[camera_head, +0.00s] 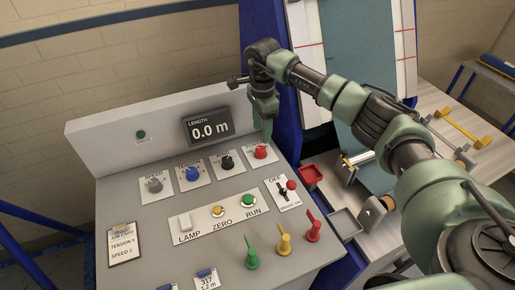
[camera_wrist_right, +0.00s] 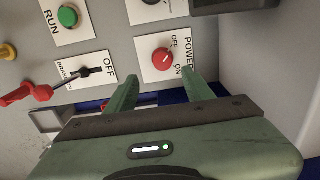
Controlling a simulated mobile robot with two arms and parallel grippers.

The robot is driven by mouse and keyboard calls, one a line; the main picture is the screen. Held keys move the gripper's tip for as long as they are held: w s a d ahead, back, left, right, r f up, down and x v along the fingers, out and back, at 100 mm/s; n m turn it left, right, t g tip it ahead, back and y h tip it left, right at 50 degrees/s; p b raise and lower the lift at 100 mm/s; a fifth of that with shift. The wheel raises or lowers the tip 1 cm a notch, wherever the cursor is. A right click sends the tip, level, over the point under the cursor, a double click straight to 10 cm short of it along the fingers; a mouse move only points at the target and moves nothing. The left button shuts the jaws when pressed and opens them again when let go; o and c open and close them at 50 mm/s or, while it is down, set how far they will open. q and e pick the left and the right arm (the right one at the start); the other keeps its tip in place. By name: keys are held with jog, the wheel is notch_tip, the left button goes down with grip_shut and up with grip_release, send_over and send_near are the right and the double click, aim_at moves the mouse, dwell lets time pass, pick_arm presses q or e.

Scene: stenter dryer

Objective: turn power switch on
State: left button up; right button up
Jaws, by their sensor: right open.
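The power switch is a round red knob (camera_head: 260,152) on a white plate at the upper right of the sloped control panel. In the right wrist view the knob (camera_wrist_right: 162,58) has POWER, OFF and ON printed beside it. I cannot tell for sure which mark it points to. My right gripper (camera_head: 267,128) hangs just above and behind the knob. In the right wrist view its two green fingers (camera_wrist_right: 160,82) are apart and empty, with the knob just beyond the tips. My left gripper is not in view.
Left of the power knob are black (camera_head: 227,162), blue (camera_head: 192,173) and grey (camera_head: 154,185) knobs. A display (camera_head: 208,127) reads 0.0 m. A red-tipped lever (camera_head: 290,187) stands below the knob. Green, yellow and red levers (camera_head: 283,243) stick up near the panel's front.

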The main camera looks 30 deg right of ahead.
aim_at(261, 148)
jog(key=f+p, duration=0.1)
jog(key=f, duration=0.2)
jog(key=f+p, duration=0.1)
jog(key=f, duration=0.3)
jog(key=shift+w+f, duration=0.2)
jog(key=shift+f, duration=0.1)
jog(key=shift+w+f, duration=0.1)
jog(key=shift+f, duration=0.35)
grip_shut()
